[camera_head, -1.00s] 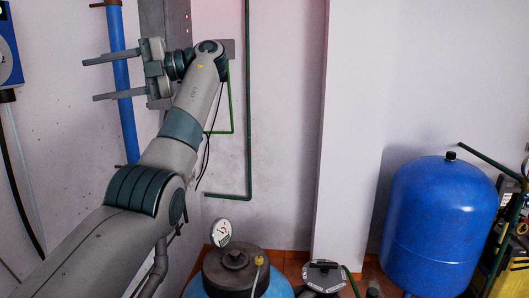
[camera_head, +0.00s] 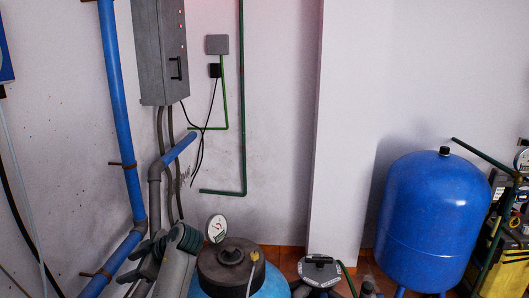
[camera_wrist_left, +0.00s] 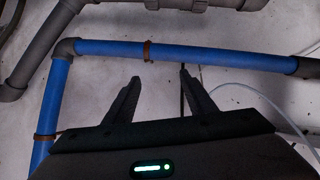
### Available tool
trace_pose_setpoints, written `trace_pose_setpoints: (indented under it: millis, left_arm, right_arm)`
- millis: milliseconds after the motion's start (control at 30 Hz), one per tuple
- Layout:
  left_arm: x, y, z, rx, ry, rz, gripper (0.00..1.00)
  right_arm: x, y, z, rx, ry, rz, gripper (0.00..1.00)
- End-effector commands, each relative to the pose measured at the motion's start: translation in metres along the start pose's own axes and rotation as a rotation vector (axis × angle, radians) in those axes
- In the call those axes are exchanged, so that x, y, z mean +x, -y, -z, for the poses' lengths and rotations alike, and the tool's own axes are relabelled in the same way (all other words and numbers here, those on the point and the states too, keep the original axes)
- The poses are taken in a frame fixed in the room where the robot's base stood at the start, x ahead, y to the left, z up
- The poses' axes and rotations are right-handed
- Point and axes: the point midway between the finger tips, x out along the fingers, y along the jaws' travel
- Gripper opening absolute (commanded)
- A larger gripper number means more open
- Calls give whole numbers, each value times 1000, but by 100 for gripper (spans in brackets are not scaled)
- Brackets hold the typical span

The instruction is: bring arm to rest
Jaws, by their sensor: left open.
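My left arm (camera_head: 178,268) is low at the bottom left of the head view, folded beside the blue tank's dark cap. My left gripper (camera_head: 135,262) shows only in small part there, near the blue wall pipe. In the left wrist view, the two dark fingers of my left gripper (camera_wrist_left: 160,76) are spread apart with nothing between them. Beyond the fingertips are a blue pipe (camera_wrist_left: 225,52) and pale wall. My right gripper is not in view.
A blue pipe (camera_head: 118,110) runs down the left wall beside a grey cabinet (camera_head: 160,55). A light blue tank with a dark cap (camera_head: 232,268) and gauge (camera_head: 217,229) stands at the bottom centre. A large blue tank (camera_head: 432,220) stands at right.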

Motion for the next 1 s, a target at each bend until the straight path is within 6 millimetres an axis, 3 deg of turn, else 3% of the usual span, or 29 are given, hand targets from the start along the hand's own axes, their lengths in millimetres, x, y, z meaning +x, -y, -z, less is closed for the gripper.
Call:
trace_pose_setpoints:
  millis: [33, 200, 467, 767, 1000]
  left_arm:
    - [10, 19, -18, 66, 30, -8, 50]
    - [32, 76, -70, 289, 135, -56, 50]
    - [44, 171, -134, 619, 284, -165, 50]
    - [26, 287, -182, 977, 438, -346, 50]
    - [-10, 375, -200, 1230, 541, -529, 50]
  right_arm:
    - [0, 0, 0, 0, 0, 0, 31]
    - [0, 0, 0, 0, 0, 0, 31]
    - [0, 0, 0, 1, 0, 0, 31]
    - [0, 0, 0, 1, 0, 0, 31]
    - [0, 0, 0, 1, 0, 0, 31]
